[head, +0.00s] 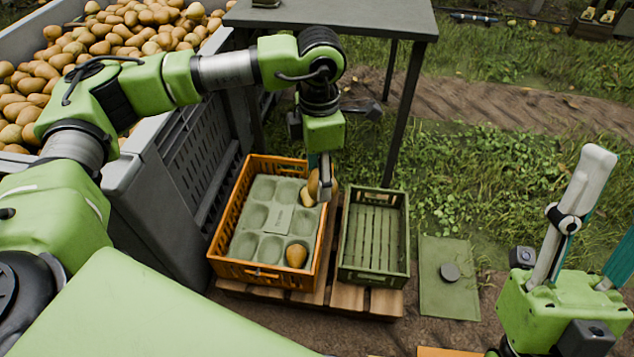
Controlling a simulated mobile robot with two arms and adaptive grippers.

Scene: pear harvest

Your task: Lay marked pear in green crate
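My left gripper (323,188) points down over the right edge of the orange crate (262,272). It looks shut on a brown pear (313,184), which shows on both sides of the grey finger. A paler pear (307,198) shows just below and left of it, partly hidden. Another pear (296,256) lies in a cup of the grey-green tray (262,188) inside the orange crate. No mark can be made out on any pear. The green crate (374,277) stands right of the orange one and is empty. My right gripper (602,215) is open and empty, pointing up at lower right.
Both crates stand on a wooden pallet (347,296). A large grey bin (150,215) full of pears is at left. A grey table (335,14) stands behind, its leg near the green crate. A green mat (446,300) with a grey disc (450,272) lies on the ground at right.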

